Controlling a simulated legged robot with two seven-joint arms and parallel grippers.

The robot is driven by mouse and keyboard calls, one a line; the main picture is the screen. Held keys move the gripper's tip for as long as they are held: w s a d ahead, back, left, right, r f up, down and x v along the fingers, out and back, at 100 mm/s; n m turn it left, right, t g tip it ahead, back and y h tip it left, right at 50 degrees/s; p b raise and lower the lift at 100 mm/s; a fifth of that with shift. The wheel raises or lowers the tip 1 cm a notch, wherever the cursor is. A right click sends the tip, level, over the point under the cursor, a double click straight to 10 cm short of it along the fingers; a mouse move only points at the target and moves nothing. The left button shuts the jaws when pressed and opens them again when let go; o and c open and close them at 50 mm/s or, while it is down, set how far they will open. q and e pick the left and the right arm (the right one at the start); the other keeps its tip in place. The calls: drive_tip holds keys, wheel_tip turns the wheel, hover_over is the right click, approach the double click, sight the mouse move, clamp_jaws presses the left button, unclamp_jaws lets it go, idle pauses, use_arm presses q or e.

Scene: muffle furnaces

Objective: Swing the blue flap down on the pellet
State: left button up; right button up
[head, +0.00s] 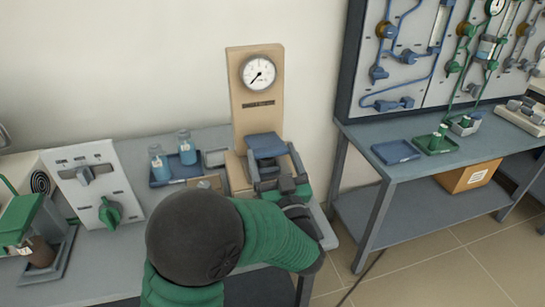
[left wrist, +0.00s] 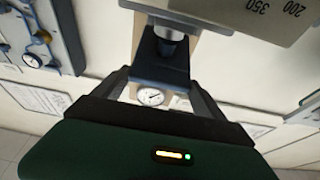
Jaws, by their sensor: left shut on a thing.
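The blue flap (head: 266,145) is on a press in front of a tan upright board (head: 245,120) with a round gauge (head: 258,73). My left gripper (head: 272,165) reaches the flap from the front, its grey fingers on either side of it. In the left wrist view a dark blue block (left wrist: 160,64), seemingly the flap, lies between the fingers of my left gripper (left wrist: 160,80), with a metal cylinder (left wrist: 170,34) above it. The pellet cannot be made out; the flap and gripper hide that area. My right gripper is not in view.
A blue tray (head: 165,182) with two blue-filled bottles (head: 187,150) stands left of the press. A control panel (head: 95,180) with a green knob is farther left. A second bench (head: 460,150) is at right, across a floor gap.

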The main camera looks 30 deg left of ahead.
sight(273, 169)
use_arm(q)
drive_tip(key=shift+s+d+f+b, duration=0.15)
drive_tip(key=shift+f+b, duration=0.85)
drive_tip(key=shift+f, duration=1.1)
drive_tip(key=o, duration=2)
drive_tip(key=shift+w+f, duration=0.1)
drive_tip(key=shift+w, duration=0.15)
drive_tip(key=shift+s, duration=0.15)
drive_tip(key=shift+s+d, duration=0.15)
drive_tip(key=p+v, duration=0.1)
drive_tip(key=v, duration=1.5)
